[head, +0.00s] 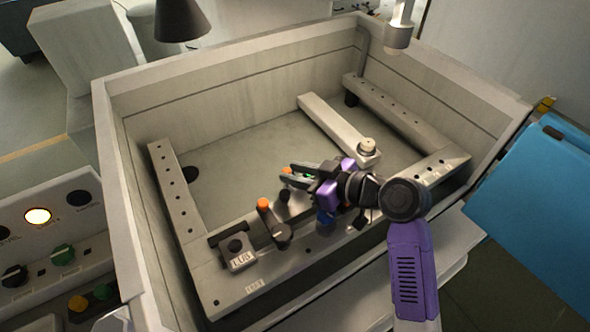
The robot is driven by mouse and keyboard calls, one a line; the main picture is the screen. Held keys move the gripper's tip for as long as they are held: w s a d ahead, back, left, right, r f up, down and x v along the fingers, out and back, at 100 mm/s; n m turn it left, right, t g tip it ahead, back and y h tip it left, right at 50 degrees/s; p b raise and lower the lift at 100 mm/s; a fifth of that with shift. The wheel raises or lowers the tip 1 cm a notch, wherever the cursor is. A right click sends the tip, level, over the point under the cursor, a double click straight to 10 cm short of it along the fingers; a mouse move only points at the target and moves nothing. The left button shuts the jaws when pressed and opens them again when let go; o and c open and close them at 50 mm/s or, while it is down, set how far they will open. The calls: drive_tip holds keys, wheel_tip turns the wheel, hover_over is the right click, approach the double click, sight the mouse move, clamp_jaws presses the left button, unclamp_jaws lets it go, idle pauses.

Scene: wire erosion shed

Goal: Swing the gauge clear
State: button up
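My gripper (286,173) reaches in from the right over the front rail of the tank. Its two dark fingers point left and stand a little apart. A small orange tip and a bit of green show between or just behind them; I cannot tell whether the fingers touch these. Left of the fingers, an orange-tipped lever (271,220) stands on the front rail. Left of that sits a small block with a dark round top and a marked front face (241,260). I cannot tell for sure which of these fittings is the gauge. The gripper hides part of the rail.
The pale tank wall (225,80) surrounds the work area. A light bar (330,125) with a round knob (366,146) lies behind the gripper. A nozzle (398,32) hangs at the top right. The grey tank floor (240,150) is mostly clear.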

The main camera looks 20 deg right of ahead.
drive_tip(key=shift+w+a+f, duration=0.1)
drive_tip(key=shift+w, duration=0.05)
clamp_jaws()
idle(1.4)
